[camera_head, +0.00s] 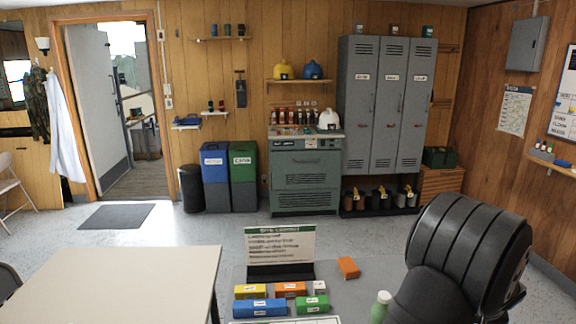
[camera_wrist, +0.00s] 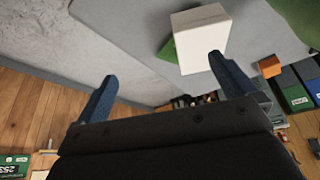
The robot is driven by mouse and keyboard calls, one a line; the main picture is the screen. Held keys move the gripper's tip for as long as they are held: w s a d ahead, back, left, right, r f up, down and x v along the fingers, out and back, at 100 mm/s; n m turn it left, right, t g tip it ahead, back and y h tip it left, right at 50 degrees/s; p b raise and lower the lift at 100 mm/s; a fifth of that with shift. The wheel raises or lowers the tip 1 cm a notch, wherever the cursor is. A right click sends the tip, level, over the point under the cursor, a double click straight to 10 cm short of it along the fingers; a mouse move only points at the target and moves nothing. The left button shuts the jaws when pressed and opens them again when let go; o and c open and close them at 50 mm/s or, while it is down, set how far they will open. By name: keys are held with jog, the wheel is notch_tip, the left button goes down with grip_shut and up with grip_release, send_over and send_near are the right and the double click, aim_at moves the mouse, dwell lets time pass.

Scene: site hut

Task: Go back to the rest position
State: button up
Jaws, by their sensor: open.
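My gripper (camera_wrist: 163,68) shows in the wrist view with its two dark blue fingers spread wide apart. Nothing is held between them. A white block (camera_wrist: 200,36) lies beyond the fingertips, close to the right one in the picture; a green thing shows partly behind it. I cannot tell whether the fingertip touches the block. In the head view I cannot make out my gripper.
In the head view a grey desk (camera_head: 238,283) bears a sign (camera_head: 280,244), a blue block (camera_head: 262,307), a green block (camera_head: 311,305), other small blocks, a separate orange block (camera_head: 348,267) and a bottle (camera_head: 381,306). A black ribbed chair (camera_head: 470,240) stands right. A pale table (camera_head: 110,285) stands left.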

jog(key=w+a+f+n, duration=0.1)
jog(key=w+a+f, duration=0.1)
jog(key=w, duration=0.1)
jog(key=w+a+f+n+y, duration=0.1)
jog(key=w+f+n, duration=0.1)
jog(key=w, duration=0.2)
jog(key=w+a+f+n, duration=0.1)
jog(key=w+a+f, duration=0.1)
jog(key=w, duration=0.1)
jog(key=shift+w+a+f+n+y, duration=0.3)
jog(key=shift+a+f+y, duration=0.05)
jog(key=shift+f+y, duration=0.05)
jog(key=shift+w+f, duration=0.1)
jog(key=shift+a+f, duration=0.1)
jog(key=shift+a, duration=0.05)
